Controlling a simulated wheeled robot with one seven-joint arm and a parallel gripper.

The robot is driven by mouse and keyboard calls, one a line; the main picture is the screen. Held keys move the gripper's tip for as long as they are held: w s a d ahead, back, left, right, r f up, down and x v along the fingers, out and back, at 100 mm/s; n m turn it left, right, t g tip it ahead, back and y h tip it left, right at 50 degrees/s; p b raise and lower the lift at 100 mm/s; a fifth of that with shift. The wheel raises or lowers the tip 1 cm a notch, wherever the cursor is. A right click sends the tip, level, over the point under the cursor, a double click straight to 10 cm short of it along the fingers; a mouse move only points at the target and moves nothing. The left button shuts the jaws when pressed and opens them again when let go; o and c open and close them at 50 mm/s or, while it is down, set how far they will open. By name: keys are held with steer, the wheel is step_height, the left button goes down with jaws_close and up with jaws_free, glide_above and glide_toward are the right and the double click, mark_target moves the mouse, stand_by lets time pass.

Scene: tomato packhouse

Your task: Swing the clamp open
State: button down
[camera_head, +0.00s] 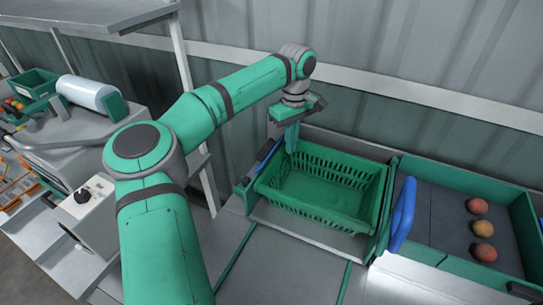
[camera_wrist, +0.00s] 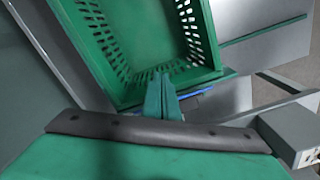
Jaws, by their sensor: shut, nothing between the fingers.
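A green slatted crate (camera_head: 330,191) sits empty in a holder on the bench; its basket also fills the top of the wrist view (camera_wrist: 140,45). A blue lever (camera_head: 267,150), which looks like a clamp, lies along the crate's left edge. In the wrist view a blue bar (camera_wrist: 195,92) shows just beyond the fingers, partly hidden by them. A second blue lever (camera_head: 402,214) stands upright at the crate's right side. My gripper (camera_head: 292,146) is shut and empty, pointing down at the crate's back left corner by the left lever; whether it touches is unclear.
A green-walled tray (camera_head: 450,225) with several red and orange tomatoes lies to the right. A corrugated wall (camera_head: 420,50) runs behind the bench. A grey machine with a white roller (camera_head: 88,93) and a control box (camera_head: 92,205) stand at left. The bench front (camera_head: 290,270) is clear.

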mark_target(268, 149)
steer(key=shift+f, duration=0.1)
steer(key=shift+f, duration=2.55)
steer(key=shift+w+a, duration=0.5)
steer(key=shift+a, duration=0.7)
steer(key=shift+w+a, duration=0.45)
steer(key=shift+a, duration=0.75)
steer(key=shift+w+a, duration=0.5)
steer(key=shift+a, duration=0.7)
steer(key=shift+s+d+r, duration=0.1)
steer(key=shift+d+r, duration=0.1)
steer(key=shift+r, duration=0.9)
steer(key=shift+s+d+r, duration=0.1)
steer(key=shift+d+r, duration=0.1)
steer(key=shift+r, duration=0.9)
steer(key=shift+d+r, duration=0.2)
steer(key=shift+r, duration=0.9)
steer(key=shift+s+d+r, duration=0.1)
steer(key=shift+d+r, duration=0.15)
steer(key=shift+r, duration=0.4)
steer(key=shift+s+d+r, duration=0.1)
steer(key=shift+d+r, duration=0.1)
steer(key=shift+r, duration=0.4)
